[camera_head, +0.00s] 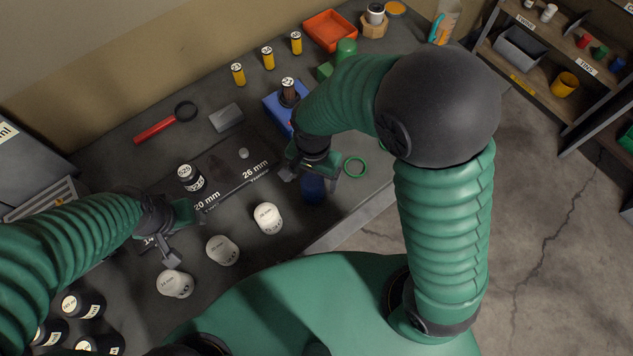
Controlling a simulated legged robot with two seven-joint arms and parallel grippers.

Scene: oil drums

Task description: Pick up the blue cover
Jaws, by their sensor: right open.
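A dark blue round piece (313,190), which looks like the blue cover, is on the dark table just below my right gripper. My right gripper (312,176) is open, with its fingers spread above and around the near side of the blue piece. I cannot tell whether they touch it; the wrist hides part of it. My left gripper (178,236) looks open and empty over the table's left part, beside a dark plate marked 20 mm and 26 mm (232,186).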

